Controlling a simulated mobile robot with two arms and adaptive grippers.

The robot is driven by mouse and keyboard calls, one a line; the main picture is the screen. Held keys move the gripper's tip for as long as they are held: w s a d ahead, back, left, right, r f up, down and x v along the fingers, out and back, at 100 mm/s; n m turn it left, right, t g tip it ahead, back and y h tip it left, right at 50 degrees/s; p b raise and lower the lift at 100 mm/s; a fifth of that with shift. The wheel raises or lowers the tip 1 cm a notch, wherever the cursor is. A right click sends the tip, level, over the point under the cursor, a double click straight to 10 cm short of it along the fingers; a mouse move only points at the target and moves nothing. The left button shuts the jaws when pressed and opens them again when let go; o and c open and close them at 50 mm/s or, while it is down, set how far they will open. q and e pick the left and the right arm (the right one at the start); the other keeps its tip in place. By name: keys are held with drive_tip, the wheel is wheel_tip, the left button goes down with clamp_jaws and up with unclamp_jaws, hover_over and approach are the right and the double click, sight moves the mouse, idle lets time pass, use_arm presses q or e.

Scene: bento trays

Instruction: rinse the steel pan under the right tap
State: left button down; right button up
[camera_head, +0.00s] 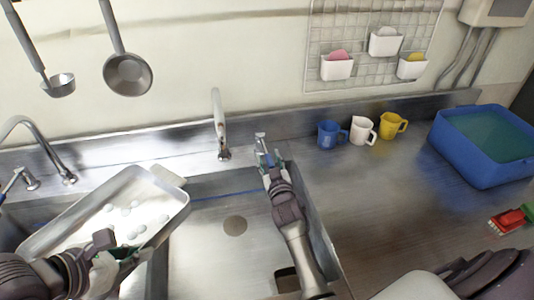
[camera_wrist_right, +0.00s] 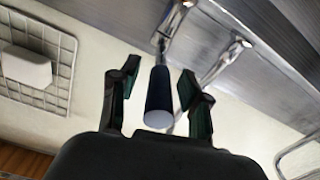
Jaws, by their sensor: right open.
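The steel pan (camera_head: 62,222) is a shallow rectangular tray at the left of the head view, tilted over the left side of the sink, with several pale round blobs on its floor. My left gripper (camera_head: 122,254) is at the pan's near rim and appears shut on it; the pan partly hides the fingers. The right tap (camera_head: 219,128) has an upright spout behind the right basin. My right gripper (camera_head: 266,160) is open beside it, at the tap's lever. In the right wrist view the dark blue lever handle (camera_wrist_right: 158,92) stands between the open fingers (camera_wrist_right: 160,88).
The right basin (camera_head: 205,255) is empty, with a drain. A left tap (camera_head: 45,140) stands behind the pan. Blue, white and yellow mugs (camera_head: 362,130), a blue tub (camera_head: 455,145) and a red-green brush (camera_head: 510,221) are on the right counter. A ladle and a strainer (camera_head: 128,73) hang above.

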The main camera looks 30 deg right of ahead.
use_arm(q)
drive_tip(key=shift+s+a+r, duration=0.1)
drive_tip(key=shift+s+r, duration=0.1)
use_arm(e)
drive_tip(key=shift+s+a+r, duration=0.1)
drive_tip(key=shift+s+r, duration=0.2)
drive_tip(key=shift+s, duration=0.05)
drive_tip(key=shift+c, duration=0.7)
use_arm(q)
drive_tip(key=shift+s, duration=0.1)
use_arm(e)
clamp_jaws()
use_arm(q)
drive_tip(key=shift+r, duration=0.1)
